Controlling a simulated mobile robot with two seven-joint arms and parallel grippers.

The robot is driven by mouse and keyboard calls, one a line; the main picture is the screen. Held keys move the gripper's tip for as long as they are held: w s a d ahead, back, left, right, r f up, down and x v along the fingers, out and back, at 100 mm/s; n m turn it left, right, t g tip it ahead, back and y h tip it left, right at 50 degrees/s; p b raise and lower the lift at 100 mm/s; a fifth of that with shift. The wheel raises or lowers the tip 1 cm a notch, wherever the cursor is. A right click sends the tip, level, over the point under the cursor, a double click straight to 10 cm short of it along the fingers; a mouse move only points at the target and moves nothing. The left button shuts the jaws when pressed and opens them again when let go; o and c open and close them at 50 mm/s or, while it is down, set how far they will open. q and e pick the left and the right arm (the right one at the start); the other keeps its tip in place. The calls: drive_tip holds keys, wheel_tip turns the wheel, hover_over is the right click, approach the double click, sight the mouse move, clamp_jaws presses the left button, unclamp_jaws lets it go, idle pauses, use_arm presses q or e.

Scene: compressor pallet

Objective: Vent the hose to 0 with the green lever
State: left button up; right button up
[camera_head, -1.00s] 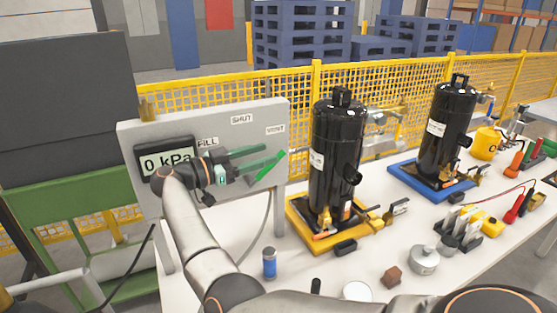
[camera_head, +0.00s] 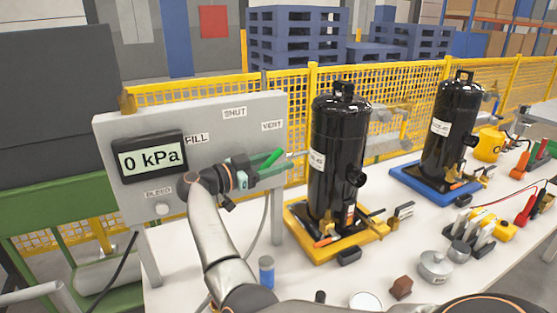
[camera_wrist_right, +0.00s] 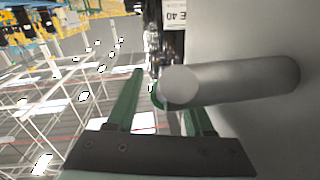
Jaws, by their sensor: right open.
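The grey panel (camera_head: 222,124) carries a display (camera_head: 152,158) that reads 0 kPa. The green lever (camera_head: 273,158) sits on its right side, slanting up to the right below the VENT label (camera_head: 272,125). My right gripper (camera_head: 268,171) is in front of the panel, at the lever's lower left, and hides part of it. In the right wrist view the green fingers (camera_wrist_right: 160,105) are apart. A grey cylinder (camera_wrist_right: 235,82) stands out from the panel across them, with a bit of green behind its end. Contact cannot be told. My left gripper is not in view.
A black tank (camera_head: 337,150) on a yellow tray (camera_head: 297,222) stands close right of the lever. A blue canister (camera_head: 267,270) stands below.

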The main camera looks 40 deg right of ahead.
drive_tip(key=shift+d, duration=0.25)
clamp_jaws()
idle(1.4)
